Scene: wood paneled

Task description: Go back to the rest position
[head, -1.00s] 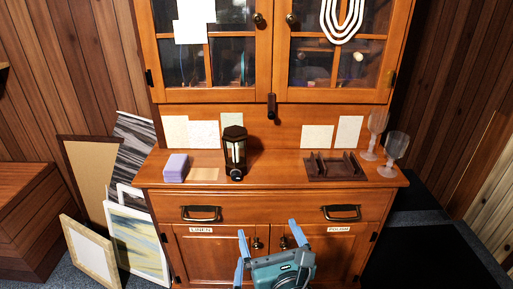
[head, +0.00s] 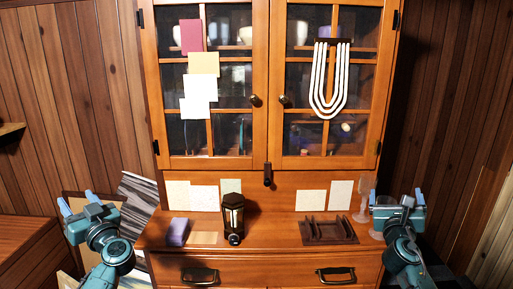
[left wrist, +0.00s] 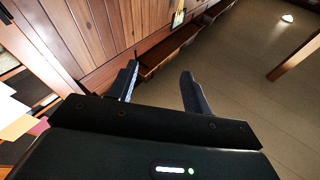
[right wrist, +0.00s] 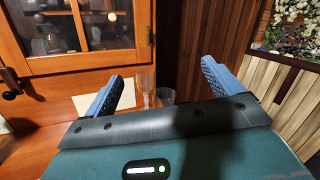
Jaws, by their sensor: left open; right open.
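My left gripper (head: 76,203) is raised at the left of the cabinet, open and empty, in front of the wood-paneled wall. In the left wrist view its two fingers (left wrist: 160,88) are spread apart with nothing between them. My right gripper (head: 398,199) is raised at the right end of the cabinet counter, open and empty. In the right wrist view its fingers (right wrist: 160,95) are apart, with the cabinet and glasses beyond. The wooden cabinet (head: 225,262) stands in front of me with its upper glass doors and its drawer shut.
On the counter are a dark lantern (head: 233,219), a purple block (head: 177,231), a brown divided tray (head: 345,238) and a clear glass (head: 363,200), close to my right gripper. A second glass is partly hidden by it. Picture frames lean at the cabinet's left.

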